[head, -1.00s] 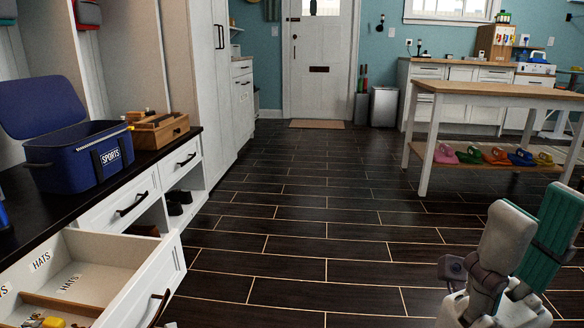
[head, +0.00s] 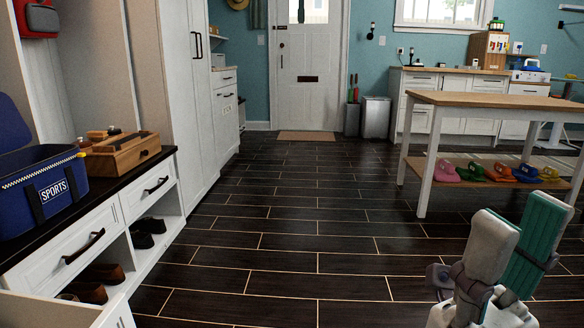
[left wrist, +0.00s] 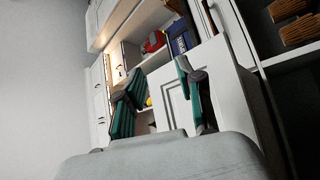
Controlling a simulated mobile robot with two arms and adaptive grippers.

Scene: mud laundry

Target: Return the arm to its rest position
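My right gripper (head: 518,215) is at the lower right of the head view, raised above the dark floor. Its grey-backed finger and teal-padded finger stand apart with nothing visible between them. My left arm is not in the head view. In the left wrist view, my left gripper (left wrist: 158,95) has its two teal-padded fingers spread, with nothing held between them. A white cabinet or drawer panel (left wrist: 228,75) shows behind the right finger; I cannot tell how close it is.
A blue SPORTS bin (head: 72,182) and a wooden box (head: 125,156) stand on the left bench. An open drawer's corner (head: 40,308) shows at lower left. A wood-topped table (head: 480,100) stands right, with colourful footwear (head: 486,172) below. Free floor (head: 290,220) runs to the white door (head: 310,95).

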